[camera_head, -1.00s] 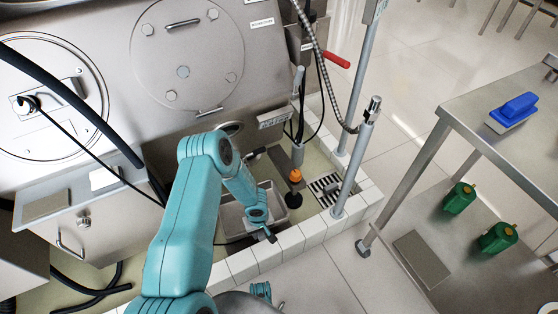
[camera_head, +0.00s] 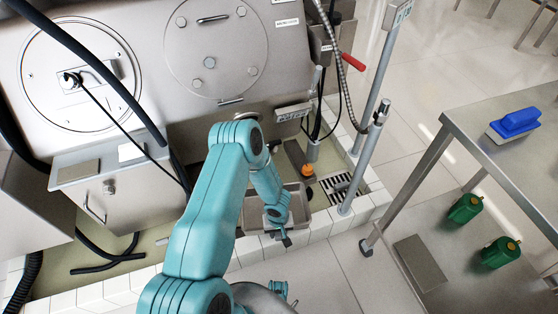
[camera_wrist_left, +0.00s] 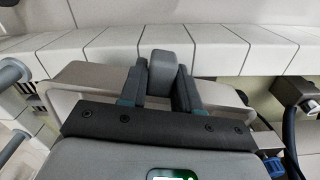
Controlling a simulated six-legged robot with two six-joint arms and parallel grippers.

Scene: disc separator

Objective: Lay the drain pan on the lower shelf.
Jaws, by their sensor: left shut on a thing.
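The drain pan (camera_head: 250,218) is a shallow grey rectangular tray. It is in the middle of the head view, over the tiled basin at the foot of the machine. My left gripper (camera_head: 280,236) is shut on its near rim. In the left wrist view the pan's pale wall (camera_wrist_left: 85,80) shows on both sides of the closed fingers (camera_wrist_left: 160,75), with the white tiled curb beyond. The lower shelf (camera_head: 455,285) is the metal shelf under the steel table at the right, apart from the pan. My right gripper is not in view.
Two green containers (camera_head: 465,208) (camera_head: 500,252) and a flat grey plate (camera_head: 420,262) are on the lower shelf. A blue-handled item (camera_head: 515,123) lies on the tabletop (camera_head: 478,115). A table leg (camera_head: 405,190) and upright pipes (camera_head: 365,150) stand between the basin and the shelf.

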